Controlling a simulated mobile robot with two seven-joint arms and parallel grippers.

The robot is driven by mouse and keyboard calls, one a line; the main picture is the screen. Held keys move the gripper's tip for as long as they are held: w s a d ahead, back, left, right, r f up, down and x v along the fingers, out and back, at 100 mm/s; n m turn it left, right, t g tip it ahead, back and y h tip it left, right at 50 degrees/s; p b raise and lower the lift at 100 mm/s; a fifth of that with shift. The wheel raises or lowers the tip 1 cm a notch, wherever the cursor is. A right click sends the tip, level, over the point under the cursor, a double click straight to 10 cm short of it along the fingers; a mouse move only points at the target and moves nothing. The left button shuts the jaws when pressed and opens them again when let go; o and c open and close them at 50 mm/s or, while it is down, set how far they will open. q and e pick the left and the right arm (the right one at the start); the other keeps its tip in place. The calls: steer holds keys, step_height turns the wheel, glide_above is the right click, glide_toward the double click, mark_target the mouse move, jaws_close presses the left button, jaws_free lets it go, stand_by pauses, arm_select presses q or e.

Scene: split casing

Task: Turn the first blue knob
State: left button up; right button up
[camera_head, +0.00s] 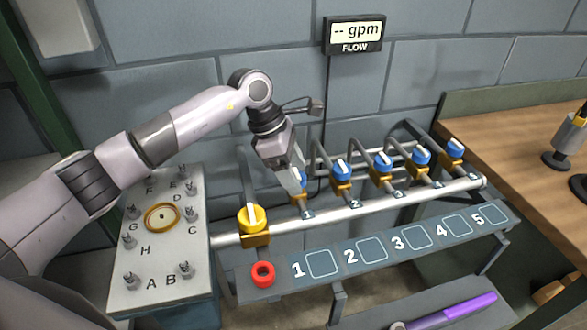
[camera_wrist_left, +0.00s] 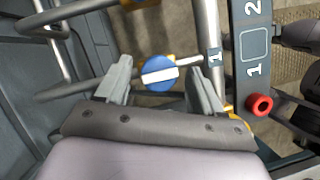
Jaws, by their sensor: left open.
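The first blue knob (camera_wrist_left: 160,73) sits on the pipe branch marked 1, with a white bar across its face. In the left wrist view it lies between the two spread fingers of my left gripper (camera_wrist_left: 160,85), with a gap on each side. In the head view my left gripper (camera_head: 297,182) points down at this knob (camera_head: 302,177) and hides most of it. Whether the fingers reach down around the knob is hard to tell. My right gripper is not in view.
Several more blue knobs, such as knob 2 (camera_head: 342,171), line the pipes to the right. A yellow valve (camera_head: 252,219) and a red ring (camera_head: 263,274) are close on the left. The flow display (camera_head: 354,34) reads "-- gpm".

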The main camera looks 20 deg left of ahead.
arm_select(q)
steer(key=c, duration=1)
steer(key=shift+w+f+m+g+b, duration=0.15)
steer(key=shift+m+g+b, duration=0.45)
steer(key=shift+m+b, duration=1.2)
steer(key=m+g+b, duration=0.1)
steer(key=m+b, duration=0.1)
steer(key=m, duration=0.1)
steer(key=shift+w+y, duration=0.1)
steer(key=shift+y, duration=0.2)
steer(key=shift+m+g+b, duration=0.45)
steer(key=shift+m+g, duration=0.05)
steer(key=shift+m, duration=0.6)
steer(key=m, duration=0.1)
steer(key=m+y, duration=0.1)
steer(key=shift+d+r+m+g, duration=0.1)
steer(key=shift+r+m+g, duration=0.15)
steer(key=shift+m+g, duration=0.15)
steer(key=m, duration=0.2)
steer(key=shift+w+m+g+y, duration=0.1)
steer(key=shift+m+g+y, duration=0.2)
steer(key=shift+y, duration=0.1)
steer(key=shift+d+m+g+y+p, duration=0.1)
steer(key=shift+m+g+y+p, duration=0.4)
steer(key=shift+m, duration=1.4)
